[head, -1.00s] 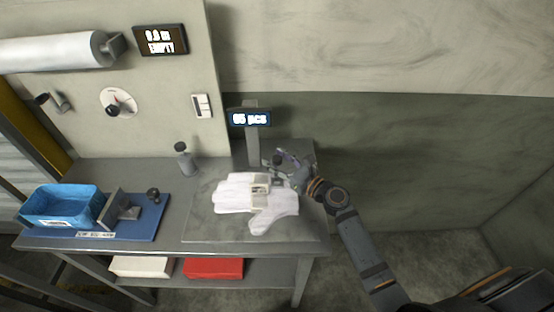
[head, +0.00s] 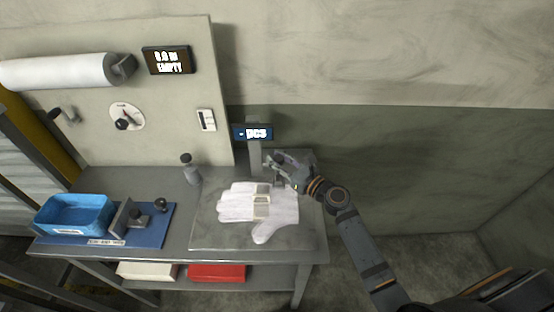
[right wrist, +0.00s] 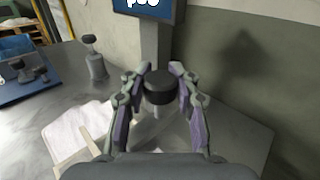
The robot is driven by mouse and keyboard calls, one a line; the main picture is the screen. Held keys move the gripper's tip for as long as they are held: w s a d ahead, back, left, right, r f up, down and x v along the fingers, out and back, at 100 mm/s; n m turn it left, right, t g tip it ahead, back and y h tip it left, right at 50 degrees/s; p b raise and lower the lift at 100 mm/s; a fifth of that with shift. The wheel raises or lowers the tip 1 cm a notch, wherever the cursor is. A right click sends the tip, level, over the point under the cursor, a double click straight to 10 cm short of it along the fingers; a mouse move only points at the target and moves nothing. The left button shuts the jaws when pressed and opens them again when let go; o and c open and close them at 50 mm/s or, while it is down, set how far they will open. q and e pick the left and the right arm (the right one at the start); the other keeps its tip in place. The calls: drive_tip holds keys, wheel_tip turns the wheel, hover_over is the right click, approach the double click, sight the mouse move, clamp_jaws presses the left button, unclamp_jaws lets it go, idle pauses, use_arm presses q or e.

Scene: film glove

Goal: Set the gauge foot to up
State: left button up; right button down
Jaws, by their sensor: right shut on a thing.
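The gauge stands at the back right of the bench, with a grey post (head: 254,158) and a small display (head: 253,133) reading "- pcs". The gauge foot's dark round knob (right wrist: 160,88) is between the fingers of my right gripper (right wrist: 160,95) in the right wrist view. My right gripper (head: 281,163) is shut on this knob, beside the post. A white glove (head: 250,205) lies flat on the grey plate in front, with a light rectangular piece (head: 262,199) on it. The foot's lower part is partly hidden by the fingers. My left gripper is not in view.
A blue bin (head: 74,213) and a small fixture stand on a blue base (head: 150,236) at the left. A grey bottle-like post (head: 191,172) stands behind the glove. A back panel (head: 190,105) carries a white roll (head: 60,70), dial and "EMPTY" display.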

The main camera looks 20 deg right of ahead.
wheel_tip(320, 180, up, 3)
drive_tip(key=shift+r+p, duration=0.2)
drive_tip(key=shift+p, duration=0.65)
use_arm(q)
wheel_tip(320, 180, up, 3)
use_arm(e)
drive_tip(key=shift+f, duration=0.15)
drive_tip(key=c, duration=1.4)
unclamp_jaws()
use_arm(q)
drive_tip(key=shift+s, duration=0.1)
use_arm(e)
drive_tip(key=o, duration=0.4)
drive_tip(key=shift+s+d, duration=0.15)
drive_tip(key=shift+s, duration=0.1)
drive_tip(key=v, duration=1.2)
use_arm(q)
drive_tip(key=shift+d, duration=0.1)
